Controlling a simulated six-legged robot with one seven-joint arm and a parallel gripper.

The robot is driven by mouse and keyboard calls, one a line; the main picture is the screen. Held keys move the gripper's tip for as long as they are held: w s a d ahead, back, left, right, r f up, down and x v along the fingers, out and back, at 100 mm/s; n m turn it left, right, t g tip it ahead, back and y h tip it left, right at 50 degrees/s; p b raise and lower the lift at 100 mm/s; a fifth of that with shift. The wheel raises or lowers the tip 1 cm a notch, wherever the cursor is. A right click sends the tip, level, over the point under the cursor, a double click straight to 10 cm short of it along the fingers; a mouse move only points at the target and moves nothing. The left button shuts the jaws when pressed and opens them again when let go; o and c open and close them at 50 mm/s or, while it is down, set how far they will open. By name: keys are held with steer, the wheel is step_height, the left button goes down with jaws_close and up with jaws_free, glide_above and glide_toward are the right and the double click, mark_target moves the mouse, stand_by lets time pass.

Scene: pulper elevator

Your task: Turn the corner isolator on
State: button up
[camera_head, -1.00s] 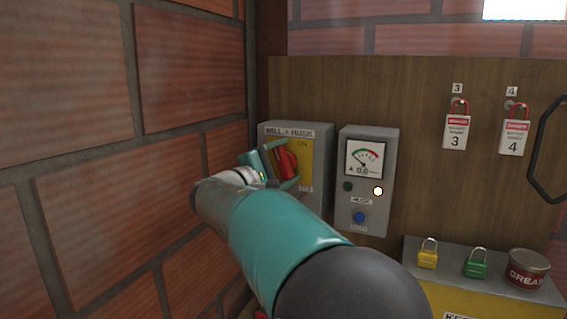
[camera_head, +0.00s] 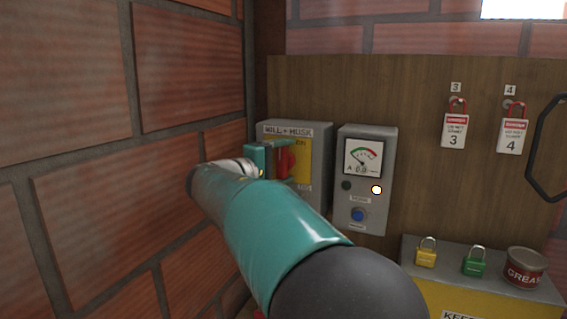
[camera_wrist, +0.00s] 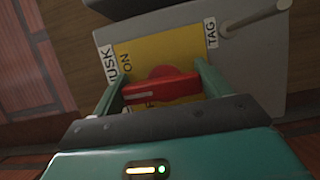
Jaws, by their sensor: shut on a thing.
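The corner isolator is a grey box (camera_head: 318,168) on the wooden board next to the brick corner, labelled MILL + HUSK, with a yellow plate. Its red handle (camera_head: 287,163) stands about upright in the head view, partly hidden by my gripper (camera_head: 282,162). In the wrist view the red handle (camera_wrist: 160,86) lies between the two green fingers of my gripper (camera_wrist: 162,84), which is shut on it.
A grey meter box (camera_head: 364,180) with a dial, a lit lamp and a blue button is just right of the isolator. Red padlocks with tags (camera_head: 454,130) hang further right. Yellow and green padlocks and a grease tin (camera_head: 525,267) stand on a box below. Brick wall is close on the left.

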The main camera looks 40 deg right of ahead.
steer(key=o, duration=1)
steer(key=shift+a, duration=0.1)
steer(key=a, duration=0.4)
steer(key=s+a, duration=0.1)
steer(key=a, duration=0.2)
steer(key=shift+a, duration=0.1)
